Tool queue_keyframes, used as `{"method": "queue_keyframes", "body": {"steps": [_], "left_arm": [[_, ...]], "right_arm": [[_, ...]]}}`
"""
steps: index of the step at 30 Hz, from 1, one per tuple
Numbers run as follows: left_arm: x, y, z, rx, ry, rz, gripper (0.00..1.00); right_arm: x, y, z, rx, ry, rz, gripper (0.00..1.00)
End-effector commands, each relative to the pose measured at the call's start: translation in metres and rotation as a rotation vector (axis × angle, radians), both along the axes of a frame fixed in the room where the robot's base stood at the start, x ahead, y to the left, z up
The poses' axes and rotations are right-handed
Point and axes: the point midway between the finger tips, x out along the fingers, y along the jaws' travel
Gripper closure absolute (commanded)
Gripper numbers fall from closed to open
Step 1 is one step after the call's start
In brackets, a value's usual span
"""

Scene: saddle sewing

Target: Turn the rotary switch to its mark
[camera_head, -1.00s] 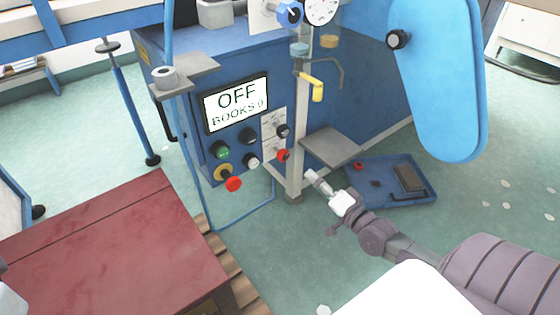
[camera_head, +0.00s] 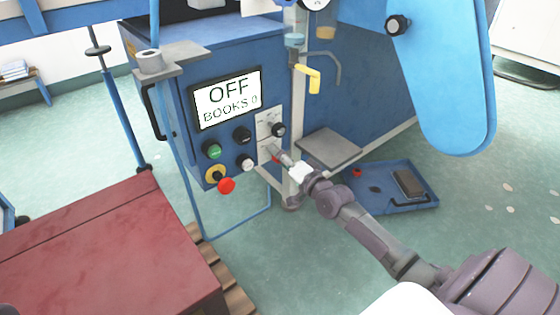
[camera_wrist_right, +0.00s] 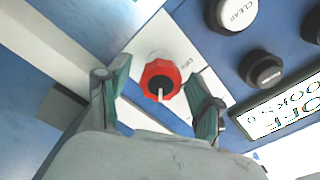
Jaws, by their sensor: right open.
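The red rotary switch (camera_wrist_right: 160,78) sits on a white plate (camera_wrist_right: 150,45) on the machine's panel. Its pale pointer line points down in the wrist view, toward my palm. Small lettering beside it is too small to read. In the head view the red switch (camera_head: 275,158) is mostly hidden by my right gripper (camera_head: 277,151). In the wrist view my right gripper is open, one finger on each side of the switch, with gaps showing between fingers and knob. My left gripper is not in view.
A black knob (camera_head: 278,130) is just above the switch. Left of it are several buttons, including white CLEAR (camera_wrist_right: 238,12) and a red emergency button (camera_head: 227,186). The screen (camera_head: 228,98) reads OFF, BOOKS 0. A grey shelf (camera_head: 330,146) and blue tray (camera_head: 408,203) lie to the right.

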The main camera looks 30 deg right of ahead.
Motion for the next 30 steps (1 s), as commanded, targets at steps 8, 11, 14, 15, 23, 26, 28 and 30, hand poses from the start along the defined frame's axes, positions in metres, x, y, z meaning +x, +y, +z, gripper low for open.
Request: {"method": "queue_keyframes", "body": {"steps": [8,11,14,15,23,26,28,30], "left_arm": [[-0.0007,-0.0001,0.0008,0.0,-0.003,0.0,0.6],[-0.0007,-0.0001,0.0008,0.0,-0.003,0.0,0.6],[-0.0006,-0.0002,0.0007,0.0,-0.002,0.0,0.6],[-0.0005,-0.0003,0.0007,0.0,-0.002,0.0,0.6],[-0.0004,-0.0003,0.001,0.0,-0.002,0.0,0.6],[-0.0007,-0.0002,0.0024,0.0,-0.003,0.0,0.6],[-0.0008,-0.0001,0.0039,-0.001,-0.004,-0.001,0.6],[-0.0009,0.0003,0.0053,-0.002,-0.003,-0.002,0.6]], "right_arm": [[0.0023,0.0002,0.0,0.0,0.001,0.0,0.34],[0.0022,0.0002,0.0,0.0,0.001,0.0,0.46],[0.0021,0.0002,0.0,0.0,0.001,0.0,0.63],[0.0021,0.0002,0.0,0.0,0.0,0.0,0.69],[0.002,0.0,0.0001,-0.002,0.001,0.0,0.95],[0.0019,-0.0002,0.0004,-0.013,0.0,0.0,0.95],[0.0019,-0.0003,0.001,-0.03,-0.001,-0.001,0.95],[0.0019,-0.0005,0.0019,-0.056,-0.004,0.0,0.95]]}}
